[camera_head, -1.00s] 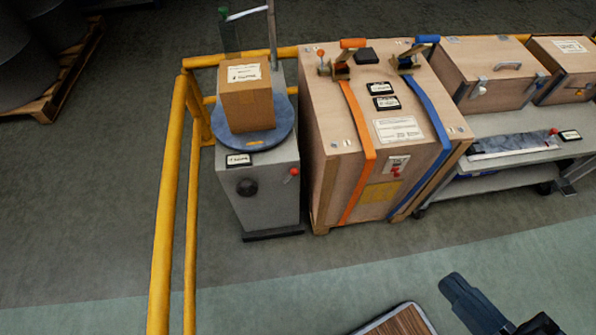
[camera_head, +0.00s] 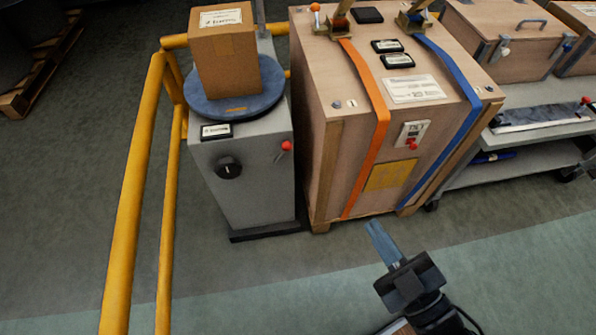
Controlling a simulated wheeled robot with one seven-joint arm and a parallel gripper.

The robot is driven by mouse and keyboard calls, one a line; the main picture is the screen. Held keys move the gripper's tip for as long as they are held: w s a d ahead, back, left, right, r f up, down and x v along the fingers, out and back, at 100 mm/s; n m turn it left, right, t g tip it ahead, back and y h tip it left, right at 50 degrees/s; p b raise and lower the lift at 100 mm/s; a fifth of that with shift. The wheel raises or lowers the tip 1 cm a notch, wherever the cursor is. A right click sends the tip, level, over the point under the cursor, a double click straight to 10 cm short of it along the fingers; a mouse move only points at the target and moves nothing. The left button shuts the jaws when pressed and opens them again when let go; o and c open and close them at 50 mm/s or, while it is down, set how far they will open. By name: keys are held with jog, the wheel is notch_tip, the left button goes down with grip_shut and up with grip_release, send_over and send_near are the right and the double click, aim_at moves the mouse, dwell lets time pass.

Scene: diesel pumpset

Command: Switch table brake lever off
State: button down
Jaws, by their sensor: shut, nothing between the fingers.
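The table brake lever (camera_head: 284,148) is a small lever with a red knob on the upper right front of the grey turntable cabinet (camera_head: 245,185). A black round knob (camera_head: 228,168) sits to its left. A blue round turntable (camera_head: 236,100) on top carries a cardboard box (camera_head: 224,52). My gripper (camera_head: 371,225) is at the lower right, in front of the wooden crate and apart from the lever. Its blue-grey fingers are together with nothing between them, pointing up and left.
A large wooden crate (camera_head: 330,140) with orange and blue straps stands close right of the cabinet. A red switch (camera_head: 411,143) is on its front. A yellow railing (camera_head: 130,200) runs along the left. A grey bench (camera_head: 540,125) stands at right. Floor before the cabinet is clear.

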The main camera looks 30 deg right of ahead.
jog(key=w+d+f+n+t+y+b, duration=0.2)
jog(key=w+f+n+b, duration=0.5)
jog(key=w+f+b, duration=0.7)
notch_tip(320, 180, down, 5)
jog(key=shift+w+d+r+t+y+b, duration=0.15)
jog(key=shift+w+t+y+b, duration=0.15)
jog(key=shift+w+y, duration=0.4)
jog(key=b, duration=0.3)
send_near(281, 153)
jog(key=w+r, duration=0.4)
jog(key=w, duration=0.1)
jog(key=shift+d, duration=0.45)
jog(key=shift+r+p, duration=0.15)
jog(key=shift+p, duration=0.3)
